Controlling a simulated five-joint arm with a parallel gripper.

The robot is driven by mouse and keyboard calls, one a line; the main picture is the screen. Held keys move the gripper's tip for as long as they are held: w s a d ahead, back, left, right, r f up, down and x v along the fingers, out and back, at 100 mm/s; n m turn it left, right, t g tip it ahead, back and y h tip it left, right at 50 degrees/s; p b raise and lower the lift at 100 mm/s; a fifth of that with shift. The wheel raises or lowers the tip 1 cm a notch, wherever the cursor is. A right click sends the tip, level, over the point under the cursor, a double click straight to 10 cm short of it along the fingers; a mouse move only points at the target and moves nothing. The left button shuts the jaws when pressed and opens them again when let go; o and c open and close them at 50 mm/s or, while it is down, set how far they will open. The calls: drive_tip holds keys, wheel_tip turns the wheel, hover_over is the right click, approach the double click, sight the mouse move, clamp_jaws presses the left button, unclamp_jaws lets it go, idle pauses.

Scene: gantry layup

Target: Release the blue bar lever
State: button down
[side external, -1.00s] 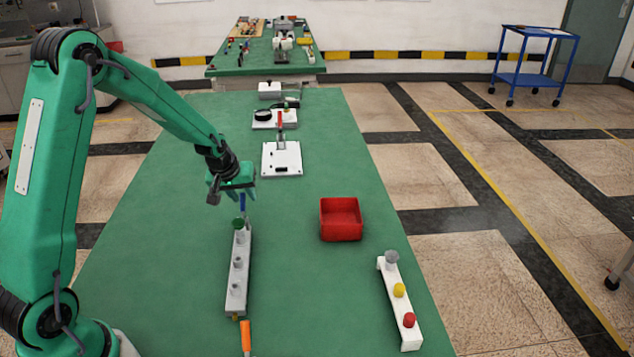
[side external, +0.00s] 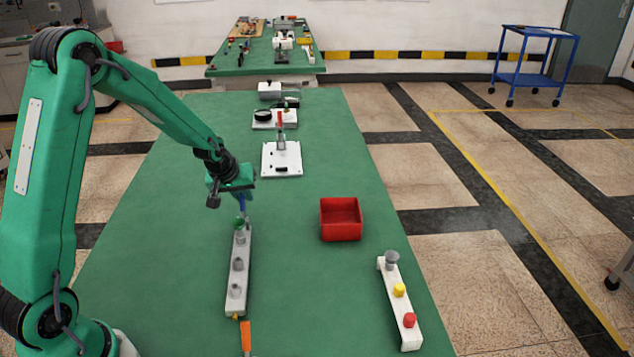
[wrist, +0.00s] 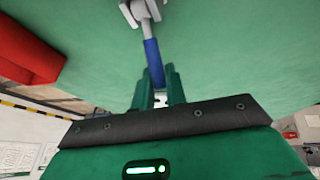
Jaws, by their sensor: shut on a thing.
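The blue bar lever (side external: 242,206) stands at the far end of a long pale block (side external: 237,285) on the green bench, its top leaning left. In the wrist view the blue lever handle (wrist: 153,63) runs from a white clamp-like fitting (wrist: 140,11) to between my fingers. My gripper (wrist: 158,74) is shut on the handle's free end. In the side external view my gripper (side external: 236,193) is above the block's far end, its fingers small and partly hidden. A green knob (side external: 239,223) shows just below the lever.
An orange handle (side external: 246,336) lies at the block's near end. A red bin (side external: 341,220) is to the right. A white strip (side external: 402,312) with grey, yellow and red knobs stands front right. A white plate fixture (side external: 282,158) is farther back. Bare bench lies between them.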

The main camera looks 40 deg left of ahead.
drive_tip(key=shift+s+d+r+t, duration=0.15)
drive_tip(key=shift+r+t, duration=0.1)
drive_tip(key=shift+t, duration=0.05)
drive_tip(key=c, duration=1.5)
unclamp_jaws()
drive_tip(key=shift+r, duration=0.1)
drive_tip(key=shift+v, duration=3.8)
drive_tip(key=shift+d, duration=0.1)
